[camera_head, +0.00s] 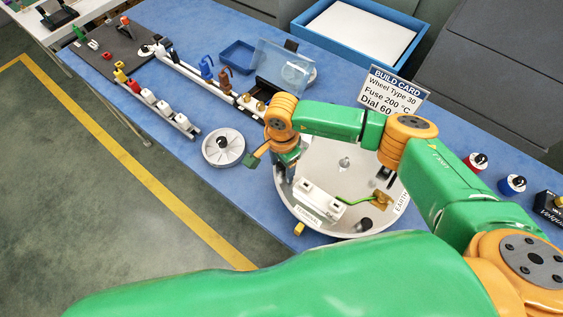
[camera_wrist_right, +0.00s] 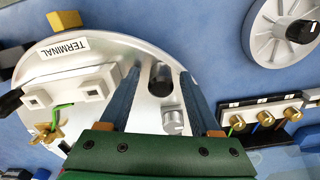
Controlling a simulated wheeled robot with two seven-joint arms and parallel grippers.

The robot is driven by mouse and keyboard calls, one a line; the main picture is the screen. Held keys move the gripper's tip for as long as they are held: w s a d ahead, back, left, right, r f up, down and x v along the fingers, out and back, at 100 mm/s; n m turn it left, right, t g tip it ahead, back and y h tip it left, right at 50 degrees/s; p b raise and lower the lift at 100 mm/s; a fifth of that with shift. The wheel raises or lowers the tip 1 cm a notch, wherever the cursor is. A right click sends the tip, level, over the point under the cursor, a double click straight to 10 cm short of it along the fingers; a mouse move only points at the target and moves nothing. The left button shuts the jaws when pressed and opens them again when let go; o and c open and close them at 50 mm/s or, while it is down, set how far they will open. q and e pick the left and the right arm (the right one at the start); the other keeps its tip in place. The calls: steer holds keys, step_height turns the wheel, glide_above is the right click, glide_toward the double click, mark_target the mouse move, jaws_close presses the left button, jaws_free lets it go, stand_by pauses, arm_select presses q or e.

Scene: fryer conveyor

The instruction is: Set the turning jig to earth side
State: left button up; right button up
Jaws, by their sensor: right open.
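The turning jig is a round silver disc (camera_head: 325,160) on the blue table. Its TERMINAL label (camera_head: 307,214) and white terminal block (camera_head: 322,200) are at the near side; its EARTH label (camera_head: 401,201) is at the right. A green-yellow wire (camera_head: 352,199) runs to a brass earth part (camera_head: 381,200). My right gripper (camera_head: 283,165) is over the disc's left rim, pointing down. In the right wrist view, its open fingers (camera_wrist_right: 160,75) straddle a black peg (camera_wrist_right: 160,80) on the disc; contact cannot be told. A silver knob (camera_wrist_right: 173,121) is beside the peg. My left gripper is out of view.
A silver handwheel (camera_head: 223,148) lies left of the jig. A build card (camera_head: 394,92) stands behind. A yellow tab (camera_head: 299,229) is at the jig's near rim.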

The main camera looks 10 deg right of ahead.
jaws_close()
stand_by(1.4)
